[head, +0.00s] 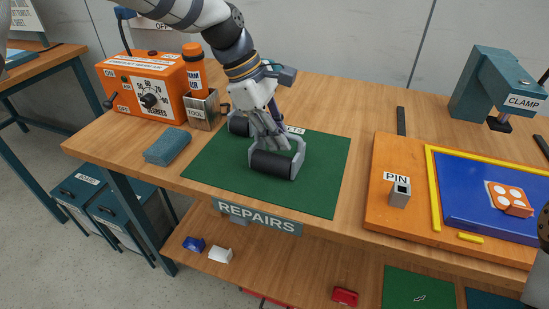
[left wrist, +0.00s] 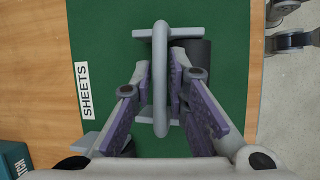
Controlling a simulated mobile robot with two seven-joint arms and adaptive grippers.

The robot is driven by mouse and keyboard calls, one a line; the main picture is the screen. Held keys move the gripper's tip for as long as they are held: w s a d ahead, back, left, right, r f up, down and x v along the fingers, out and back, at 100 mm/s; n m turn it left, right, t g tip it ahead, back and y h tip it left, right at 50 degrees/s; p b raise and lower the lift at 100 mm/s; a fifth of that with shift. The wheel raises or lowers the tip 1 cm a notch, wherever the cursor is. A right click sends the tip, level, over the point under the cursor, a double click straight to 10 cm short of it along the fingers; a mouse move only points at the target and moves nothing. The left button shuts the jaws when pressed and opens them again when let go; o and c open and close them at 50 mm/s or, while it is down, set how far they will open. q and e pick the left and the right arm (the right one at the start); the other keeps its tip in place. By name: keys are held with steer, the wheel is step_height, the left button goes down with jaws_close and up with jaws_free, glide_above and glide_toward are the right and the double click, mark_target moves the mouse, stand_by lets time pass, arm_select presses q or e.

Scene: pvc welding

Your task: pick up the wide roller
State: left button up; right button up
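The wide roller (head: 273,165), a black cylinder in a grey frame, lies on the green mat (head: 325,165). In the left wrist view its grey handle (left wrist: 160,75) stands toward the camera, with part of the black cylinder (left wrist: 198,55) behind my finger. My left gripper (head: 268,127) is down at this roller. The roller still appears to rest on the mat. A second roller (head: 238,126) stands behind, partly hidden by my arm.
A blue-grey cloth (head: 167,146) lies left of the mat. The tool holder (head: 203,110) and orange heater box (head: 150,88) stand at the back left. An orange board (head: 385,215) with a pin block (head: 400,192) and a clamp (head: 485,85) are on the right.

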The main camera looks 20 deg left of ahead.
arm_select(q)
steer(key=shift+f, duration=0.25)
steer(key=shift+c, duration=0.4)
jaws_close()
